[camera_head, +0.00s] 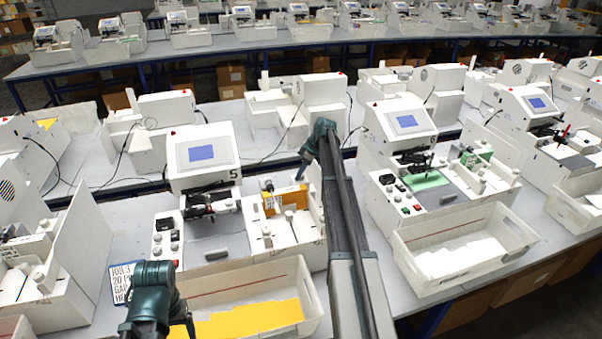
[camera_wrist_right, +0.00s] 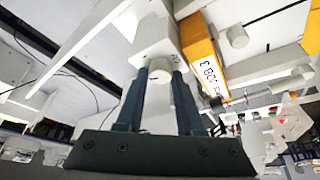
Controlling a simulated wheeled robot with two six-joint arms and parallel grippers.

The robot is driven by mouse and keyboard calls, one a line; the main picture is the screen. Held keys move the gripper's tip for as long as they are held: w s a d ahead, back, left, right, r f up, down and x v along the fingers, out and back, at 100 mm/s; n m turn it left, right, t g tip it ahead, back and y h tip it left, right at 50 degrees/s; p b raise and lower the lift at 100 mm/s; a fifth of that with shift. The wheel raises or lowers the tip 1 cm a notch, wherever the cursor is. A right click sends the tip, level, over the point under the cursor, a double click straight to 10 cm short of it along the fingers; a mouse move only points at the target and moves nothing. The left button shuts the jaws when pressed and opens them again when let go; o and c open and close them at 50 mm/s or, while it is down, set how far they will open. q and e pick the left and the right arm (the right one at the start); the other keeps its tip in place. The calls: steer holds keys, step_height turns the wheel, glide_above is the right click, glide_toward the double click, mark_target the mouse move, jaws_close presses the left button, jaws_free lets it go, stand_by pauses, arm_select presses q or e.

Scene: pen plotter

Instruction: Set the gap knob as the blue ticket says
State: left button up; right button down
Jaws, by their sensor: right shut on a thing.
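My right gripper (camera_head: 302,174) reaches down over the back right of the middle station, beside an orange stack (camera_head: 285,199). In the right wrist view, its two dark fingers are shut on a round white knob (camera_wrist_right: 160,67) on a white block (camera_wrist_right: 153,38). The knob is hidden in the head view, and no scale or pointer is readable. The blue-edged ticket (camera_head: 122,274) lies left of the station. "JOB 3", "20" and the start of a gap line show; my left arm covers the rest. My left gripper (camera_head: 188,325) is low at the front, its jaws unclear.
The station's plotter has a screen (camera_head: 201,153) and a pen carriage (camera_head: 208,203). A white bin (camera_head: 308,318) with yellow sheets stands in front. The orange stack, marked "JOB 3" in the wrist view (camera_wrist_right: 205,65), is close to my right fingers. Similar stations stand either side.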

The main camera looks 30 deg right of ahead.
steer(key=c, duration=0.5)
jaws_free()
steer(key=p+v, duration=1.2)
steer(key=v, duration=0.2)
steer(key=shift+p, duration=0.4)
steer(key=shift+f, duration=0.1)
